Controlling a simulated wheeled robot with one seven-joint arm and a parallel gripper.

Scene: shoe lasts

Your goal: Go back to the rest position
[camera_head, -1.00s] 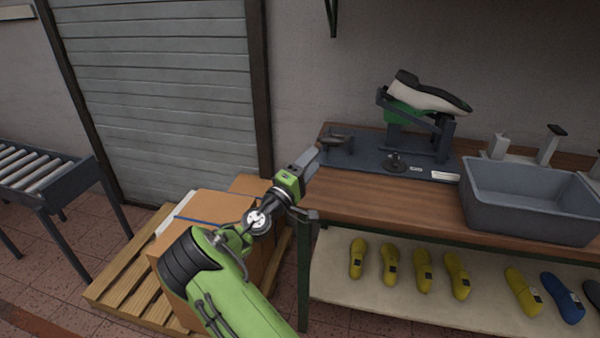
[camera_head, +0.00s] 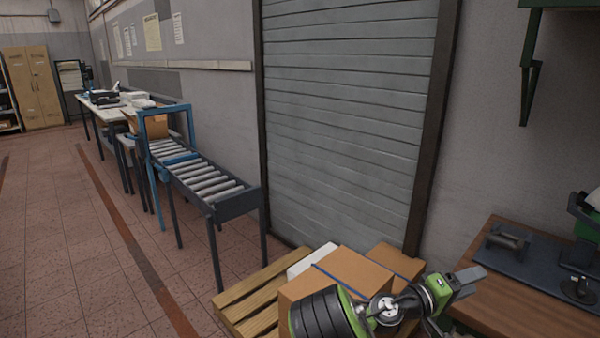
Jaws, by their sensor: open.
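My gripper (camera_head: 467,279) shows at the lower right, at the end of my green and black arm. It is near the left edge of the wooden workbench (camera_head: 511,299), in front of the cardboard boxes in the picture. The jaws are small and seen from the side; they are open, and nothing shows between them. The rest of my arm runs out of the bottom of the view.
Cardboard boxes (camera_head: 352,276) stand on a wooden pallet (camera_head: 262,285) left of the bench. A roller conveyor (camera_head: 207,183) stands by the wall, left of the roller shutter (camera_head: 340,120). A dark fixture plate (camera_head: 540,262) lies on the bench. The tiled floor (camera_head: 80,230) at left is clear.

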